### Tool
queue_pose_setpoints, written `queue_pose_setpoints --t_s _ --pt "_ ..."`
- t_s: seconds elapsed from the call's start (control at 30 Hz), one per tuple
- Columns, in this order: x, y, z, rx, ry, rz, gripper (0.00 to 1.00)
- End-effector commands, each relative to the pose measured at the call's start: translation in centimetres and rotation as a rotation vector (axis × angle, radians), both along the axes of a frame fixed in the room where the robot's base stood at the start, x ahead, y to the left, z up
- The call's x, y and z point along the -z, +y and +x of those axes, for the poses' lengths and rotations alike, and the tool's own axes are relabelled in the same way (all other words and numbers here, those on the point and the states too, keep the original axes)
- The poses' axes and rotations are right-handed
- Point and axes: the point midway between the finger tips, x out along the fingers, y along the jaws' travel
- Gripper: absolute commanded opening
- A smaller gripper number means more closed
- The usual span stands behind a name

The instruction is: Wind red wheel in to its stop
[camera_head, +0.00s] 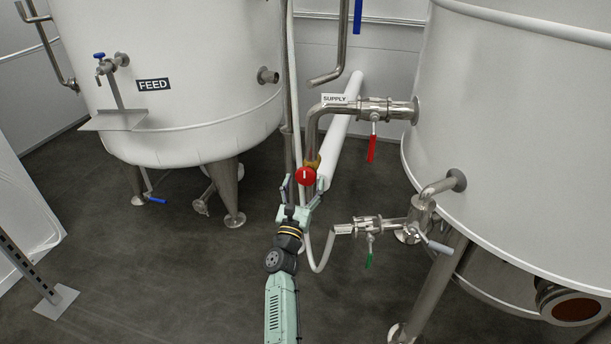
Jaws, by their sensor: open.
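The red wheel (305,176) is a small round red handle with a pale mark on its face. It sits on a brass-coloured valve body (313,161) at the lower end of the steel supply pipe, in the middle of the head view. My gripper (302,190) is open just below and in front of the wheel. One finger stands at the wheel's left and the other at its lower right. I cannot tell whether either finger touches it. The wheel's lower edge is close to the gripper's palm.
The SUPPLY pipe has a red lever (372,148) at upper right. A green-handled valve (369,252) with a hose is at lower right. The FEED tank (180,80) stands at left, another large tank (520,130) at right. A white pipe (339,135) runs behind the wheel.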

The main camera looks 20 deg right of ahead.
Motion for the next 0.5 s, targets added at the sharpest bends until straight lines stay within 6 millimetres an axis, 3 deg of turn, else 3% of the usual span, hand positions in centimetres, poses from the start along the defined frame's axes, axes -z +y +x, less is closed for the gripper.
queue_pose_setpoints --t_s 0.2,0.5 --pt "-0.9 -1.1 1.7 -0.001 0.001 -0.001 0.72" --pt "-1.0 -1.3 2.0 -0.001 0.001 -0.001 0.72"
